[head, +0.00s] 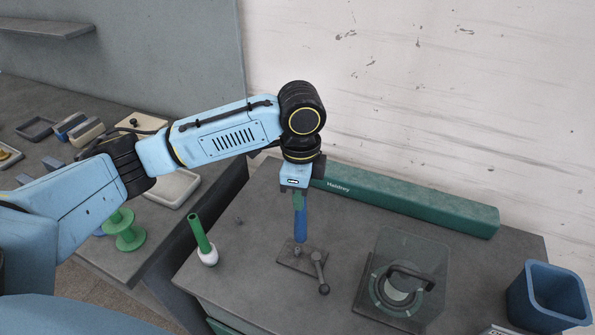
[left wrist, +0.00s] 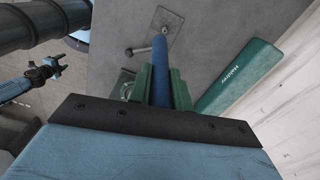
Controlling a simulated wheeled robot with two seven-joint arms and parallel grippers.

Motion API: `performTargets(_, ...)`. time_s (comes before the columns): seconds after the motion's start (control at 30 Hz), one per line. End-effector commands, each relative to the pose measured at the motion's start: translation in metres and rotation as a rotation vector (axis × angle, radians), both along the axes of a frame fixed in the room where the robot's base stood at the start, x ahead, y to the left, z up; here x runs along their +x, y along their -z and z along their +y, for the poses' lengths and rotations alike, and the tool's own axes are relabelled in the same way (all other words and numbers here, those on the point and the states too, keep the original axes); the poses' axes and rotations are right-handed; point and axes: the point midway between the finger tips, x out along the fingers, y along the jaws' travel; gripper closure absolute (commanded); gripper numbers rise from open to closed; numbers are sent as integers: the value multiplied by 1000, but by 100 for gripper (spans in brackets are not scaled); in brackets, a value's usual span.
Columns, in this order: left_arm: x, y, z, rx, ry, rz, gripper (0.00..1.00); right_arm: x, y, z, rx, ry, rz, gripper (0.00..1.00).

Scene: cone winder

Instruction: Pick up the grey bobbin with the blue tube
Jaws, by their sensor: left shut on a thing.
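My left gripper (head: 299,203) points down over the small dark plate with a lever (head: 288,258). It is shut on a blue tube (head: 301,226). In the left wrist view the blue tube (left wrist: 161,60) sits between the green fingers of my left gripper (left wrist: 163,82). The tube's far end lies over the lever plate (left wrist: 160,22); I cannot tell whether it touches it. No grey winding shows clearly on this tube; the gripper hides its upper part.
A long green box (head: 410,197) lies along the wall. A clear-covered device (head: 405,275) and a blue bin (head: 548,292) stand to the right. A green spool (head: 124,232) is on the left bench.

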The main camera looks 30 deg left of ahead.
Motion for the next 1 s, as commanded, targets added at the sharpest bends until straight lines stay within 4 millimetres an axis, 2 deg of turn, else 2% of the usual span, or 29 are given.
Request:
performTargets(0.03, 1, -5, 1, 1, 107, 1, 99, 6, -9, 0, 1, 0, -8, 43)
performTargets(0.23, 3, -10, 3, 0, 560, -2, 99, 25, -28, 1, 3, 0, -39, 43)
performTargets(0.6, 6, -18, 8, 0, 1372, -4, 99, 20, -59, 1, 3, 1, -32, 43)
performTargets(0.8, 7, -19, 10, 1, 1659, -5, 99, 16, -68, 1, 2, 1, -25, 43)
performTargets(1.0, 8, -18, 11, 2, 1761, -7, 99, 15, -70, 1, 2, 1, -24, 43)
